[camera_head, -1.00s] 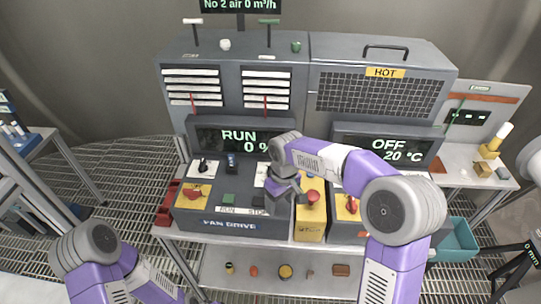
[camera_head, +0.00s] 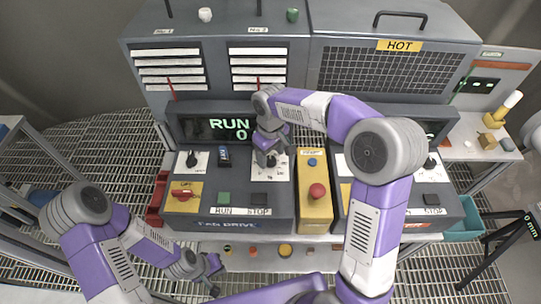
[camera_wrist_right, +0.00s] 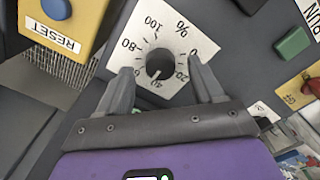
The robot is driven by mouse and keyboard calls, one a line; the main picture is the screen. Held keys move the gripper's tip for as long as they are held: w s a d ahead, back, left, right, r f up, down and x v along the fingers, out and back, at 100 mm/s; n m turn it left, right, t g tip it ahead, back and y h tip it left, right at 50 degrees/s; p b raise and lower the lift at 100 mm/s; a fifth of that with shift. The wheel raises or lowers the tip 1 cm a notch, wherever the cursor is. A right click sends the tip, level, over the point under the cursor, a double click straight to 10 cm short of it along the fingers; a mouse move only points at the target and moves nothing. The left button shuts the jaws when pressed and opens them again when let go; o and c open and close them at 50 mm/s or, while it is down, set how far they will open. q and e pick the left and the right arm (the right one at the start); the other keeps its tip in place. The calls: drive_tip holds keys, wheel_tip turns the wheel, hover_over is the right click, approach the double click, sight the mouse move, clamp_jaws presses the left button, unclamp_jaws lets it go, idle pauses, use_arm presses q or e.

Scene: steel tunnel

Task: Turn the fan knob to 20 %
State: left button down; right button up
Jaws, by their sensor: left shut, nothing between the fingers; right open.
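The fan knob (camera_wrist_right: 159,63) is black and round on a white dial plate (camera_wrist_right: 180,30) marked in percent from 0 to 100. Its pointer direction is not clear to me. My right gripper (camera_wrist_right: 161,78) is open, its fingertips on either side of the dial and the knob between them. I cannot tell whether they touch it. In the head view my right gripper (camera_head: 268,158) is over the knob (camera_head: 272,161) and partly hides the dial. The fan display (camera_head: 228,128) reads RUN and 0, its right end covered by my arm. My left gripper (camera_head: 208,272) is shut and empty, low in front of the bench.
A yellow box with a red button (camera_head: 318,191) and a blue button (camera_head: 312,162) stands right of the fan panel. A green button (camera_head: 223,198), a dark stop button (camera_head: 260,200) and a red switch (camera_head: 182,194) lie near the knob. The heater panel is partly behind my right arm.

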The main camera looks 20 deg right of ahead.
drive_tip(key=shift+s+f, duration=0.1)
drive_tip(key=shift+f, duration=0.75)
drive_tip(key=c, duration=1.1)
drive_tip(key=shift+o, duration=0.2)
drive_tip(key=shift+m, duration=0.3)
drive_tip(key=m, duration=0.4)
drive_tip(key=shift+b, duration=0.4)
drive_tip(key=m, duration=0.5)
drive_tip(key=shift+a+r+m, duration=0.1)
drive_tip(key=shift+m, duration=0.3)
